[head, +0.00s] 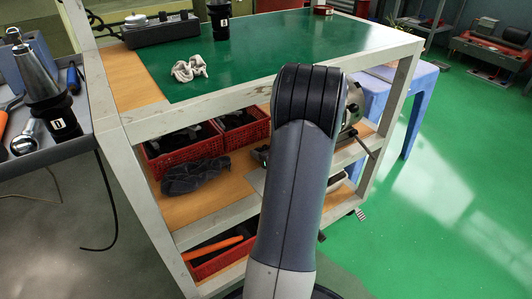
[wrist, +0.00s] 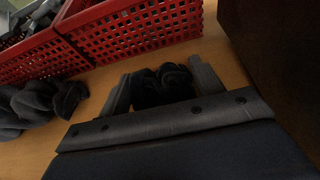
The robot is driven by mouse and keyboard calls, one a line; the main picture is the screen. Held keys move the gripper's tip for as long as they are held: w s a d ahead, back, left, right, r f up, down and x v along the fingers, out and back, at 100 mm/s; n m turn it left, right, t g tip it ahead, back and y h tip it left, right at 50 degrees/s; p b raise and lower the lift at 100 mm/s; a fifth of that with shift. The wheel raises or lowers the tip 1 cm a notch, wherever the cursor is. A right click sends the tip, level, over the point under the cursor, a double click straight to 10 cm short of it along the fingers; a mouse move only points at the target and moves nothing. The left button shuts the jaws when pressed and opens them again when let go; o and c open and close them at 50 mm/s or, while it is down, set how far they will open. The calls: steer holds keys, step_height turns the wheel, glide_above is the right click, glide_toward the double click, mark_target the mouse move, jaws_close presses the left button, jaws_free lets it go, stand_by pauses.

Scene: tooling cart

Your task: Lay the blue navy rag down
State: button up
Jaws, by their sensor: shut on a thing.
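My gripper (wrist: 160,74) shows in the wrist view, its two fingers closed around a bunched, very dark cloth (wrist: 163,86), which looks like the navy rag. The cloth is at the wooden shelf (wrist: 100,80); I cannot tell whether it touches the board. In the head view my own arm hides the gripper and this cloth. A second crumpled cloth, dark grey, lies on the middle shelf in the head view (head: 195,175). It also shows left of the gripper in the wrist view (wrist: 38,106), apart from the fingers.
Red crates (wrist: 135,28) stand just beyond the gripper; they also show on the middle shelf in the head view (head: 185,150). A pale rag (head: 189,69) lies on the green cart top (head: 260,65). Bare wood shows between the grey cloth and the gripper.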

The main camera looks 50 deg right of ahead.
steer(key=shift+r, duration=0.1)
steer(key=shift+f, duration=0.25)
steer(key=o, duration=1)
steer(key=shift+s+r, duration=0.15)
steer(key=shift+r, duration=0.35)
steer(key=p+v, duration=0.3)
steer(key=v, duration=0.8)
steer(key=shift+s+a, duration=0.1)
steer(key=shift+s, duration=0.3)
steer(key=shift+w, duration=0.1)
